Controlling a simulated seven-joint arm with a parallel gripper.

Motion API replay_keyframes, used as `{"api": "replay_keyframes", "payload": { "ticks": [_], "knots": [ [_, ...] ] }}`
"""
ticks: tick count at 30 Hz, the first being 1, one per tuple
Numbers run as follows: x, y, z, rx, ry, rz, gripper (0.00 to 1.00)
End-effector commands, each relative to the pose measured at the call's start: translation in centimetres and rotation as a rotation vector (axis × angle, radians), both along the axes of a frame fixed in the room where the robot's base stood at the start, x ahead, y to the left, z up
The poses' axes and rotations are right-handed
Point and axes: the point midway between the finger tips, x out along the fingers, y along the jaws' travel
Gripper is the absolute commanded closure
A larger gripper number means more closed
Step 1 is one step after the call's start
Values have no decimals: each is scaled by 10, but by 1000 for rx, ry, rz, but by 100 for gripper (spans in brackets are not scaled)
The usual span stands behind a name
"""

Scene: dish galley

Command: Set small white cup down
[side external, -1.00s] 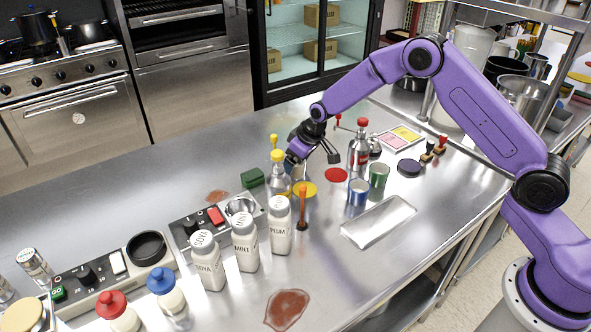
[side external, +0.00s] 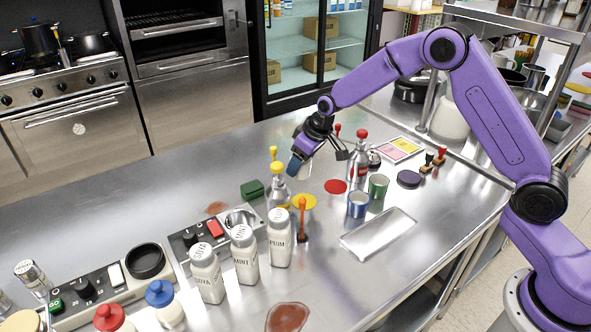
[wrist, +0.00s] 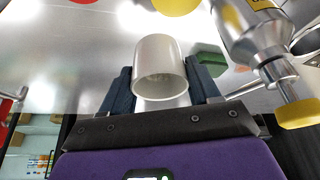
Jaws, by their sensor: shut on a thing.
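The small white cup (wrist: 160,65) is between the two dark blue fingers of my gripper (wrist: 160,82) in the wrist view, its round open end facing the camera. The fingers are shut on its sides. In the side external view my gripper (side external: 297,167) is above the steel counter, behind the yellow-capped bottle (side external: 279,186). I cannot make out the cup in that view.
A green block (side external: 252,189) is left, a red-capped bottle (side external: 358,160) right. Blue (side external: 358,205) and green (side external: 378,187) cups and shakers (side external: 243,254) stand nearer the camera.

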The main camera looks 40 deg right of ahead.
Motion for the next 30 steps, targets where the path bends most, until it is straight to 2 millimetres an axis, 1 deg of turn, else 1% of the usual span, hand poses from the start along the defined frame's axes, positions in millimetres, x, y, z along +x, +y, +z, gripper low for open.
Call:
{"api": "replay_keyframes", "payload": {
  "ticks": [1,6,12,18,24,30],
  "knots": [
    [-7,-1,11,2,-5,0,77],
    [-32,-5,40,2,-4,0,77],
    [-71,-11,55,1,-3,1,77],
    [-98,-16,66,1,-3,1,77],
    [-113,-18,73,1,-2,-1,77],
    [-121,-21,74,-1,-1,-47,77]
  ]
}}
